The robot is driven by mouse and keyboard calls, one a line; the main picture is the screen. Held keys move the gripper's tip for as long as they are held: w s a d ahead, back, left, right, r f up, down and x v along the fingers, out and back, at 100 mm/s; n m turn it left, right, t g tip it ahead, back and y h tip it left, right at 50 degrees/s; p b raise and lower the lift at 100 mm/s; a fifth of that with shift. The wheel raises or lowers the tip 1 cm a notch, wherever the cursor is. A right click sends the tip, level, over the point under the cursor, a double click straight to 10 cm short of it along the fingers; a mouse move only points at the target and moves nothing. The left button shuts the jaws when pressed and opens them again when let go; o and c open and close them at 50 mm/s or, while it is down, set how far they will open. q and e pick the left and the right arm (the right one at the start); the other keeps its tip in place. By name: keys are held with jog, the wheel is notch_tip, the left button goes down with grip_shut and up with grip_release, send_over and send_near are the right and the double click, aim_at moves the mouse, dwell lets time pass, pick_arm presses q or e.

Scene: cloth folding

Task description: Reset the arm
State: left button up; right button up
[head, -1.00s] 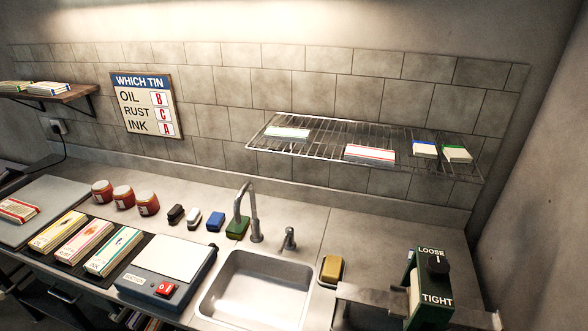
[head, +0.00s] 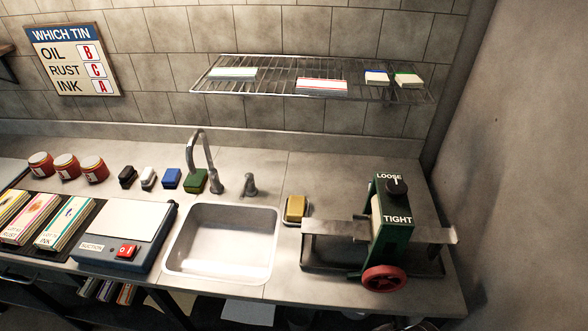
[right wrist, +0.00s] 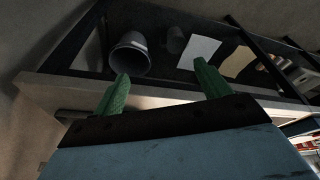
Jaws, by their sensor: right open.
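My right gripper (right wrist: 162,84) shows in the right wrist view with its two green fingers spread apart. Nothing is between the fingers. Beyond them are a grey bucket (right wrist: 130,56) and a white sheet (right wrist: 198,50) on a dark lower shelf under the counter. Neither of my arms shows in the head view, and my left gripper is out of sight.
The counter carries a suction box (head: 120,240), a sink (head: 222,245), a yellow sponge (head: 295,208) and a green wringer (head: 392,228) at the right. A wire rack (head: 270,85) hangs above. The counter's edge (right wrist: 200,98) crosses the right wrist view.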

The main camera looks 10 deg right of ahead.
notch_tip(320, 180, down, 16)
jog(key=s+f+b, duration=0.1)
jog(key=s+b, duration=0.2)
jog(key=b, duration=0.1)
jog(key=s+d+f+g+b, duration=0.1)
jog(key=s+f+b, duration=0.3)
jog(key=s+f, duration=0.4)
jog(key=s+d+f+g+b, duration=0.1)
jog(key=s+f+b, duration=0.3)
jog(key=f, duration=1.2)
jog(key=s+d, duration=0.1)
jog(key=s, duration=0.2)
jog(key=shift+s+f+b, duration=0.2)
jog(key=shift+s+b, duration=0.15)
jog(key=shift+s, duration=0.05)
